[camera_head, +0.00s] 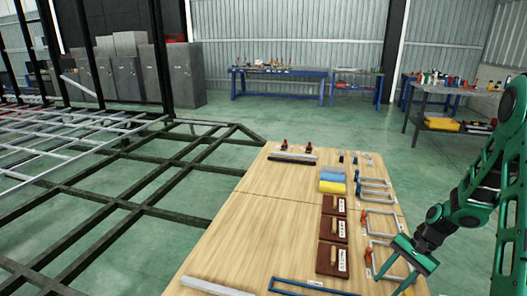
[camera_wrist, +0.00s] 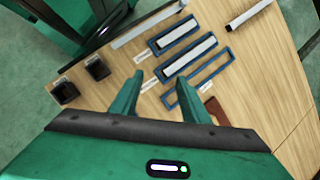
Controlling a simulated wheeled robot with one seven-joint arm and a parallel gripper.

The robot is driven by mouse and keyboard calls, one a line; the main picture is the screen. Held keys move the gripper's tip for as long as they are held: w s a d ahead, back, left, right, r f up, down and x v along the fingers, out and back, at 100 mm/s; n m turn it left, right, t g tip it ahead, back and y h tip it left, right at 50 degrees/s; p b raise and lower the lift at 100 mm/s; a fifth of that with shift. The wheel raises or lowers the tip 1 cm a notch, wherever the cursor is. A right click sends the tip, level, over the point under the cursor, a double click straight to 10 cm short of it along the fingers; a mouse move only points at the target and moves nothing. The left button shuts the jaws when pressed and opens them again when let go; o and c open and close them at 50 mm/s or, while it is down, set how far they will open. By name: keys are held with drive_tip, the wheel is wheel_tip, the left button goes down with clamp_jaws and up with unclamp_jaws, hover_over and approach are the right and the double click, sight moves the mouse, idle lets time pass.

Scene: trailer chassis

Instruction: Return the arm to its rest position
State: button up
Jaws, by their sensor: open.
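My arm is green and black and reaches in from the right in the head view. My gripper (camera_head: 392,283) is over the right edge of the wooden table (camera_head: 230,240), with its two green fingers pointing down and to the left. In the wrist view my gripper (camera_wrist: 160,85) shows both fingers spread apart with nothing between them. Below the fingers lie the table and blue-framed trays (camera_wrist: 185,45), apart from the fingertips.
Brown boxes (camera_head: 333,231), grey frames (camera_head: 380,222) and yellow and blue blocks (camera_head: 332,180) lie on the table near my arm. A dark trailer chassis (camera_head: 150,190) stands at left. A grey workbench (camera_head: 440,98) stands at back right. Green floor between is clear.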

drive_tip(key=s+d+r+n+h, duration=0.1)
drive_tip(key=s+r+n+h, duration=0.1)
drive_tip(key=s+r, duration=0.75)
drive_tip(key=s+d+r+n+h, duration=0.2)
drive_tip(key=s+r, duration=0.5)
drive_tip(key=r, duration=0.6)
drive_tip(key=s+a+r+n+t, duration=0.1)
drive_tip(key=s+r, duration=0.1)
drive_tip(key=s, duration=0.7)
drive_tip(key=shift+r+h, duration=0.3)
drive_tip(key=shift+h, duration=0.1)
